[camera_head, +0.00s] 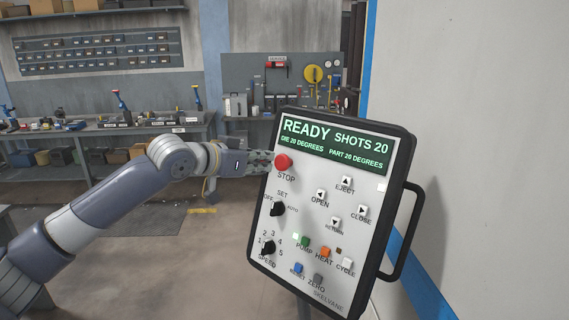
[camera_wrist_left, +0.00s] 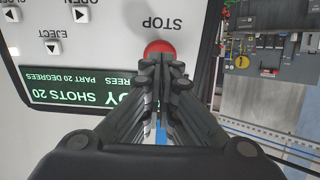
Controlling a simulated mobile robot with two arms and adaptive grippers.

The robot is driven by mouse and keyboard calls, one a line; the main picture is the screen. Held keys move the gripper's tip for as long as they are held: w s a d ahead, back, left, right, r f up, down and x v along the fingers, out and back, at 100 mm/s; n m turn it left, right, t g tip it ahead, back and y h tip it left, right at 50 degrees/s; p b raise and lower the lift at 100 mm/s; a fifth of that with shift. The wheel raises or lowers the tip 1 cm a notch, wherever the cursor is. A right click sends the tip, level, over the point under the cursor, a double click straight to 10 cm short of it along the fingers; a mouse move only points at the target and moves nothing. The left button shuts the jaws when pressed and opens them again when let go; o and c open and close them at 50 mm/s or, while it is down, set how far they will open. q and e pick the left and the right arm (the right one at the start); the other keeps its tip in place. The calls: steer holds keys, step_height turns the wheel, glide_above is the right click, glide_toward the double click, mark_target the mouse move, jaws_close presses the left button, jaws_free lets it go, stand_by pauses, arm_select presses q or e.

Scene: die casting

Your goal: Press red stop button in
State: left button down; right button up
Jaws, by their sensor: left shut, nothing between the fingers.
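The red stop button (camera_head: 283,162) sits at the upper left of a grey control panel (camera_head: 325,220), above the label STOP. The panel's green display reads READY, SHOTS 20. In the left wrist view my left gripper (camera_wrist_left: 163,62) is shut and empty. Its fingertips overlap the lower part of the red button (camera_wrist_left: 159,47) in that picture; I cannot tell whether they touch it. My right gripper is not in view.
The panel has a black handle (camera_head: 403,232) on its right side, with black knobs and several small buttons on its face. A workbench (camera_head: 110,130) with tools stands behind on the left. A pale wall (camera_head: 470,130) rises on the right. Open floor lies left of the panel.

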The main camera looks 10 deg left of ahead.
arm_select(q)
steer(key=shift+w+d, duration=0.15)
steer(key=shift+w, duration=0.1)
stand_by(0.3)
steer(key=shift+p+x, duration=1)
steer(key=shift+x, duration=0.65)
steer(key=shift+w+f, duration=0.1)
steer(key=shift+f, duration=0.05)
steer(key=p, duration=0.2)
glide_toward(280, 162)
steer(key=shift+s, duration=0.25)
stand_by(0.6)
